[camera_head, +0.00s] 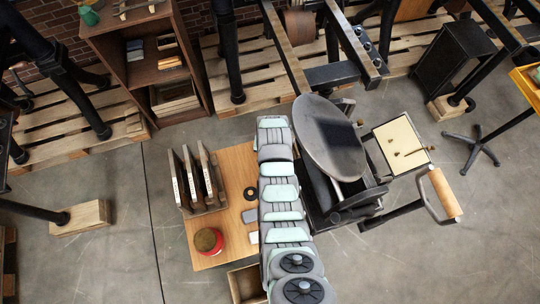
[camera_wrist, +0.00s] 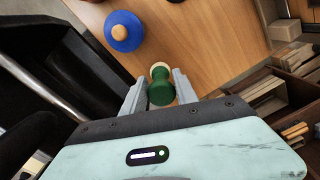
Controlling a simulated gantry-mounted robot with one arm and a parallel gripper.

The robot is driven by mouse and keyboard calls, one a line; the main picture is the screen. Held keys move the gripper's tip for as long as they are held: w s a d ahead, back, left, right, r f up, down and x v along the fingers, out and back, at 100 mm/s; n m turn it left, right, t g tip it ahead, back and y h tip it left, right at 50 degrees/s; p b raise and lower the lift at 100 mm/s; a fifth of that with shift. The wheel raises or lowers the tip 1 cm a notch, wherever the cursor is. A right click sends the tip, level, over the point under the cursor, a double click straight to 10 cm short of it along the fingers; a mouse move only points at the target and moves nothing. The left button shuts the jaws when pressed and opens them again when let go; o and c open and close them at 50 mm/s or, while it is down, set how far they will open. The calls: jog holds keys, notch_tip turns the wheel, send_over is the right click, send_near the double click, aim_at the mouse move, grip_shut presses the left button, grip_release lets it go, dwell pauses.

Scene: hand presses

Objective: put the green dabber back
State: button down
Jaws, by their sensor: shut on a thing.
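In the wrist view, the green dabber (camera_wrist: 161,92) has a dark green body with a pale cream end. It is between the two fingers of my gripper (camera_wrist: 160,78), which is shut on it. The wooden tabletop (camera_wrist: 190,30) shows behind it; I cannot tell the gap between them. A round blue piece with a tan knob (camera_wrist: 122,32) is on the wood, to the upper left of the dabber and apart from it. In the head view, my arm covers part of the table (camera_head: 237,170), and I cannot make out the gripper or the dabber there.
A red round tin with a brown top (camera_head: 208,241) stands at the table's front left. A dark rack with upright panels (camera_head: 199,178) stands on the left edge. A press with a round grey disc (camera_head: 330,137) is close on the right. A green bottle-like thing (camera_head: 88,15) is on the shelf.

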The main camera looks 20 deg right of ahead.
jog(key=shift+f, duration=0.3)
jog(key=shift+f, duration=0.15)
jog(key=c, duration=0.9)
grip_release()
jog(key=shift+c, duration=0.2)
